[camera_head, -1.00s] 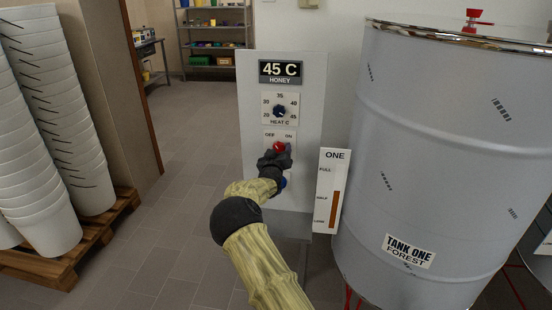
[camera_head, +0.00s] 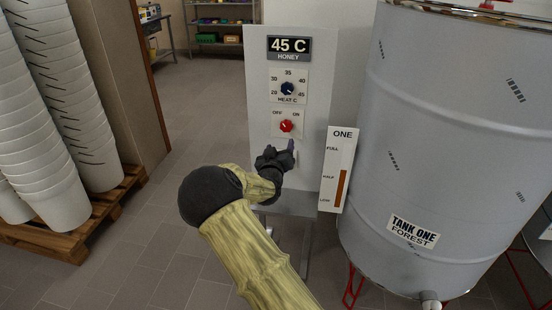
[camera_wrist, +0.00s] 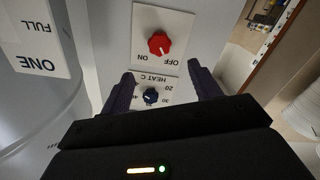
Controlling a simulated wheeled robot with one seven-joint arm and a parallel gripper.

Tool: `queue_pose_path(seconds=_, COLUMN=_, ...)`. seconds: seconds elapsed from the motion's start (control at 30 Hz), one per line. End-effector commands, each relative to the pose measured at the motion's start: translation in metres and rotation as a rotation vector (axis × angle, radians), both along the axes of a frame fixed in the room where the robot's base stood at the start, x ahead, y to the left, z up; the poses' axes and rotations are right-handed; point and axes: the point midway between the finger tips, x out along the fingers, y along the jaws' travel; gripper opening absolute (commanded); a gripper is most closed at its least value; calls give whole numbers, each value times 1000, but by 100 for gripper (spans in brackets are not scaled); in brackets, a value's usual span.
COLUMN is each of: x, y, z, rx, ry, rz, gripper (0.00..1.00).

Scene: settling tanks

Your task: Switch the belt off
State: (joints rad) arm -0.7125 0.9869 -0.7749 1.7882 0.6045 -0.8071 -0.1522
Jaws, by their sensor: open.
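A grey control panel (camera_head: 257,165) carries a red knob (camera_head: 286,126) on a white plate with OFF at its upper left and ON at its upper right. The knob's pale mark is small and appears to lean toward OFF, also in the inverted wrist view, where the red knob (camera_wrist: 160,43) shows clearly. My gripper (camera_head: 281,150) is open and empty, just below the red knob in the head view and apart from it. In the wrist view, the gripper fingers (camera_wrist: 160,77) frame the blue heat knob (camera_wrist: 151,96) beyond them.
Above the red knob are the blue heat dial (camera_head: 288,88) and a display reading 45 C (camera_head: 289,45). A white level gauge (camera_head: 338,165) and the large metal tank (camera_head: 440,130) stand close on the right. White buckets (camera_head: 75,90) are stacked on a pallet (camera_head: 75,235) at left.

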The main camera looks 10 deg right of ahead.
Motion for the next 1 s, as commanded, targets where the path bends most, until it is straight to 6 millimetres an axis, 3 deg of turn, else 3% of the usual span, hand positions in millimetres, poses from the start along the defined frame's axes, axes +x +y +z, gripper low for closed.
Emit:
queue_pose_path(seconds=0.3, x=-45, y=15, z=0, rx=0, ry=1, rz=1, gripper=63)
queue_pose_path(seconds=0.73, x=-50, y=16, z=-1, rx=2, ry=4, rz=-1, gripper=63)
queue_pose_path(seconds=0.87, x=-55, y=3, z=-7, rx=42, ry=54, rz=-21, gripper=63)
queue_pose_path(seconds=1.0, x=-75, y=-22, z=-28, rx=155, ry=203, rz=-58, gripper=63)
